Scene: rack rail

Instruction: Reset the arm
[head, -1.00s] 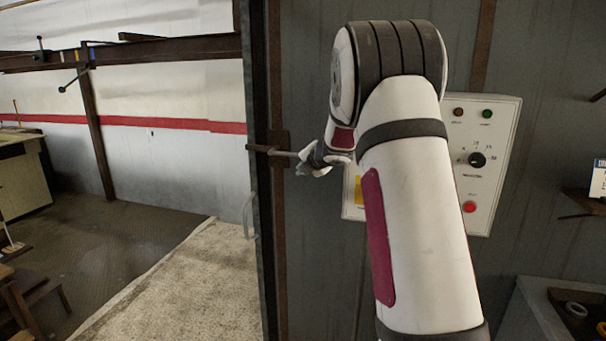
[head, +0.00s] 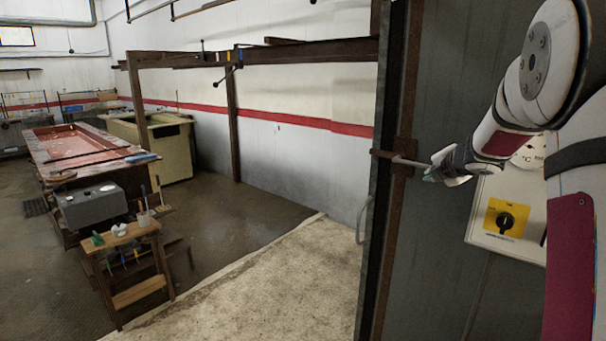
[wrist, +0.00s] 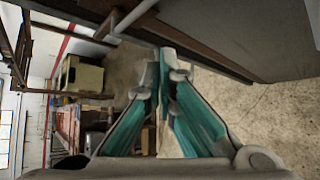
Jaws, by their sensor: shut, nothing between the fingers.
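My arm reaches in from the right of the head view. My gripper (head: 432,176) is at its end, by the edge of the grey metal panel, close to a short metal rod (head: 405,161) that sticks out from a rusty bracket. I cannot tell whether gripper and rod touch. In the wrist view my gripper (wrist: 165,62) shows teal fingers with their tips together and nothing between them. The rod and the panel edge (wrist: 190,50) pass close beyond the fingertips there.
A control box (head: 510,215) with a yellow switch is on the panel beside my arm. A wooden stand (head: 135,275) with small items, a grey box (head: 92,205) and a red-topped table (head: 75,145) stand at left. The concrete floor (head: 260,285) left of the panel is clear.

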